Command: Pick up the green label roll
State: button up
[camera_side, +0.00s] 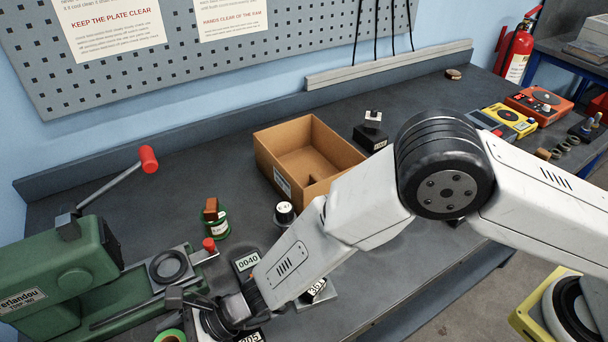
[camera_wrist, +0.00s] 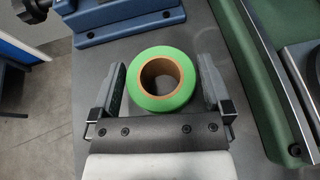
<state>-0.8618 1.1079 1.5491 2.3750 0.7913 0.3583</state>
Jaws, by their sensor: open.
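The green label roll (camera_wrist: 160,104) has a brown cardboard core and lies flat on the dark bench, its open hole facing my wrist camera. My gripper (camera_wrist: 161,70) is open, with one jaw on each side of the roll. In the wrist view narrow gaps show between the jaws and the roll, and nothing is held. In the side view the roll (camera_side: 168,336) is partly cut off at the bottom edge, just left of my gripper (camera_side: 206,312).
The green press (camera_side: 60,270) stands at the left in the side view; its green body (camera_wrist: 258,75) is right of the roll in the wrist view. A blue fixture (camera_wrist: 120,20) lies beyond the roll. An open cardboard box (camera_side: 340,152) sits mid-bench.

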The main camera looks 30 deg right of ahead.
jog(key=shift+a, duration=0.15)
dwell(0.4)
jog(key=c, duration=1)
jog(key=shift+r, duration=0.7)
jog(key=s+d+r, duration=0.9)
jog(key=d+r, duration=0.1)
jog(key=r, duration=0.1)
jog(key=shift+d+r, duration=0.25)
jog(key=shift+d, duration=0.1)
